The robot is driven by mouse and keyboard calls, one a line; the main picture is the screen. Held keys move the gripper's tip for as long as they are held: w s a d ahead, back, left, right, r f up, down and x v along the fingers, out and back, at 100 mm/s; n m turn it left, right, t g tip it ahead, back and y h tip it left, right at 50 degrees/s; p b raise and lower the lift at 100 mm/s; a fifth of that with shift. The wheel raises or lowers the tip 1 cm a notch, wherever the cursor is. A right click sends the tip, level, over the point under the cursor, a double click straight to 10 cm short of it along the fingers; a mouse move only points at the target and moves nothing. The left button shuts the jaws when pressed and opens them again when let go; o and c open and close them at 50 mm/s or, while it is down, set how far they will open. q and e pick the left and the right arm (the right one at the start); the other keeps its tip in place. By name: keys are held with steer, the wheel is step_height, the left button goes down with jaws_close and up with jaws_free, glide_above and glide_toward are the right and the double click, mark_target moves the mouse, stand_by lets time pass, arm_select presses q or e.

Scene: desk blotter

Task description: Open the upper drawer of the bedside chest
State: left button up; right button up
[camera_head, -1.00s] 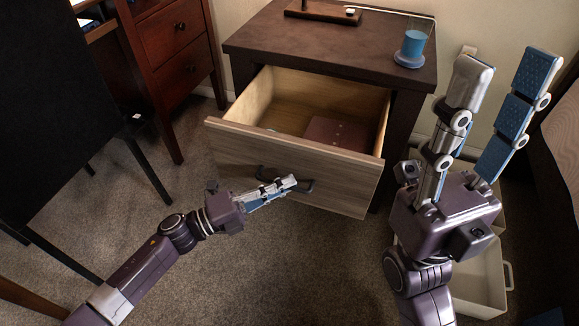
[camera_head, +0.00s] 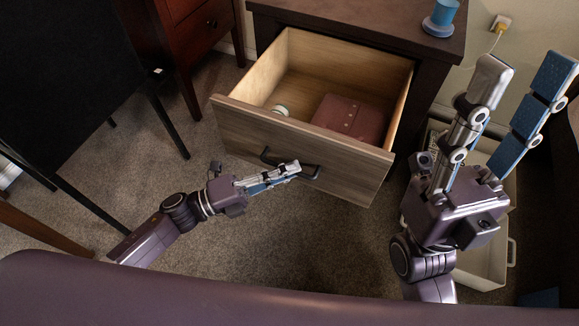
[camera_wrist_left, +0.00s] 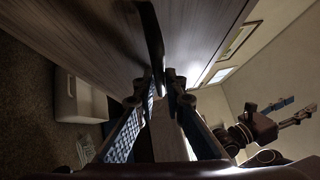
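The bedside chest (camera_head: 435,75) is dark brown and stands at the top of the head view. Its upper drawer (camera_head: 300,147) has a grey-brown wood front and is pulled far out, its pale interior showing. A dark bar handle (camera_head: 312,174) is on the drawer front. My left gripper (camera_head: 290,170) is at this handle; the left wrist view shows the fingers (camera_wrist_left: 160,80) closed around the dark handle (camera_wrist_left: 152,35). My right gripper (camera_head: 527,72) is raised at the right of the drawer, fingers spread apart and empty.
A maroon book-like item (camera_head: 350,117) and a small white round item (camera_head: 281,110) lie in the drawer. A blue cup (camera_head: 444,12) stands on the chest. A pale bin (camera_head: 480,262) is on the floor below my right gripper. A black chair (camera_head: 70,80) is at left.

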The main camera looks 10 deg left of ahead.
arm_select(q)
steer(key=o, duration=0.3)
steer(key=shift+s+a, duration=0.1)
steer(key=shift+a, duration=0.05)
steer(key=v, duration=1.2)
